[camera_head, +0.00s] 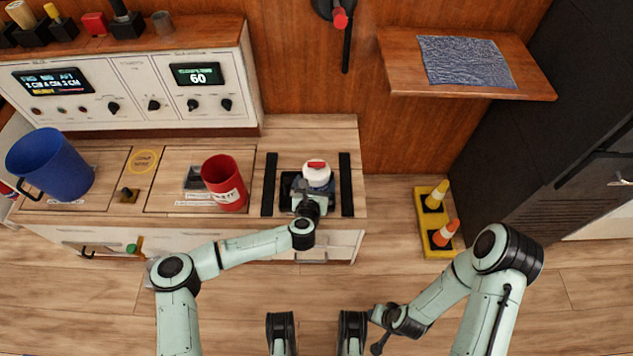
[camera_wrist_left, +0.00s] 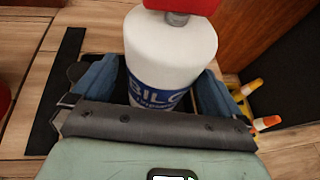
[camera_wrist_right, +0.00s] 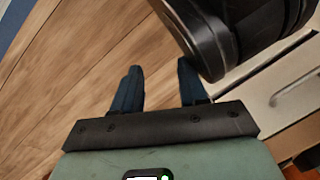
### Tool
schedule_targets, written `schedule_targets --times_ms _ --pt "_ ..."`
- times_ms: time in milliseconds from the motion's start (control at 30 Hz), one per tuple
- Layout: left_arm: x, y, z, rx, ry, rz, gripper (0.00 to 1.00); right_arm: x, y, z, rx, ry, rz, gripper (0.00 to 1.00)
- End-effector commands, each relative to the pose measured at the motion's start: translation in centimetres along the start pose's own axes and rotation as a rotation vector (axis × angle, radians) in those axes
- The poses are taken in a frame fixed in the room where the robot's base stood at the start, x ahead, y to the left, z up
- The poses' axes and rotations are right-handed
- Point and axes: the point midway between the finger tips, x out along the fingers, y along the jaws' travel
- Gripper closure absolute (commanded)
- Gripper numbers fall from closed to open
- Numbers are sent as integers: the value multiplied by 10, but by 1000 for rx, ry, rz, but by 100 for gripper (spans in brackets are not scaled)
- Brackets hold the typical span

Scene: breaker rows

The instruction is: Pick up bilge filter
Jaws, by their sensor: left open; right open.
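The bilge filter (camera_head: 317,174) is a white cylinder with a red top and a blue label. It stands upright on the counter between two black strips, and it also shows in the left wrist view (camera_wrist_left: 170,50). My left gripper (camera_head: 312,187) is open at the filter, with one blue finger on each side of it. I cannot tell whether the fingers touch it. The filter's lower end is hidden by my gripper. My right gripper (camera_wrist_right: 158,82) is open and empty, low over the floor away from the counter.
A red mug (camera_head: 224,184) stands left of the filter, and a blue bucket (camera_head: 52,165) farther left. A control panel (camera_head: 130,92) rises behind the counter. A yellow rack (camera_head: 428,222) with cones is on the floor at right. A wall shelf (camera_head: 400,72) holds a blue cloth (camera_head: 466,62).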

Motion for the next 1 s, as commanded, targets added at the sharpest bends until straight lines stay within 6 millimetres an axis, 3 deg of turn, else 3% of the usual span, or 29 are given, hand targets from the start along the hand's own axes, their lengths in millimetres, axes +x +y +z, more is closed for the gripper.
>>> schedule_targets --times_ms 200,467,500,700,1000 --pt "27 -1 -1 1 1 0 0 16 18 20 20 -69 32 57" --pt "29 -1 0 0 1 -1 0 16 19 23 22 -78 35 57" --pt "29 -1 0 0 1 -1 6 16 19 23 22 -78 35 57" --pt "29 -1 2 1 -3 -2 68 16 19 23 21 -77 35 57" --pt "28 -1 4 1 -3 -1 68 14 18 22 20 -72 33 57"
